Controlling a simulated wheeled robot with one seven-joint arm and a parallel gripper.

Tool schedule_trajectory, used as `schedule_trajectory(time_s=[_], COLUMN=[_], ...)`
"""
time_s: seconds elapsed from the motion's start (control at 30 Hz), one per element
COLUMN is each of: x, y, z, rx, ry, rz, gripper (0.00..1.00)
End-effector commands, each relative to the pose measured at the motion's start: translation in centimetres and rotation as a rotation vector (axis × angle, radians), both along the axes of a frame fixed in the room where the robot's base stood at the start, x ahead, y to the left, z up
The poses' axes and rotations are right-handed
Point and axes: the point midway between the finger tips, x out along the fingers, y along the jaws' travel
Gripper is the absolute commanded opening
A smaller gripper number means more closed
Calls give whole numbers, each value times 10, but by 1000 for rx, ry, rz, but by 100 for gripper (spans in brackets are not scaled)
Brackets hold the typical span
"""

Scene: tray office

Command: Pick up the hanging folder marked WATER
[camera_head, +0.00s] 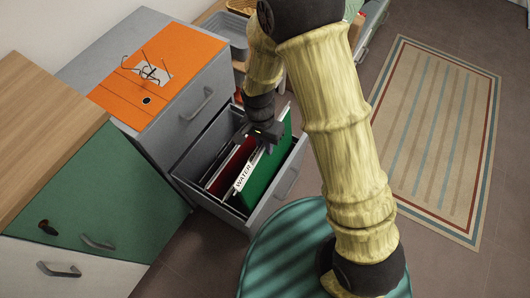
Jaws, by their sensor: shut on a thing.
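The green hanging folder (268,170) stands upright at the right side of the open cabinet drawer (239,219). A white tab marked WATER (243,176) shows along its left side. My gripper (264,141) is at the folder's top edge, shut on it. The fingertips are small and partly hidden by the dark wrist. The folder's lower part is hidden inside the drawer. A dark red folder (231,164) hangs to the left, apart from my fingers.
The grey cabinet has an orange binder (175,52) on top, with wire-like items on it. A wooden counter (40,120) with green and white drawers stands at left. A striped rug (435,130) lies on the floor at right.

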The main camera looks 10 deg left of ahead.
Motion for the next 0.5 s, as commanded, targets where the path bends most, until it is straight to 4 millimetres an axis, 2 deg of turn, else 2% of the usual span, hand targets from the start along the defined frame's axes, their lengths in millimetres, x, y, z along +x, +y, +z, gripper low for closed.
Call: schedule_trajectory(time_s=[0.03, 0.2, 0.33, 0.5], x=[0, 0, 0, 0], y=[1, 0, 0, 0], z=[19, 49, 59, 61], rx=[2, 1, 1, -1], ry=[-3, -2, 0, 1], rz=[0, -1, -1, -1], gripper=[0, 0, 0, 0])
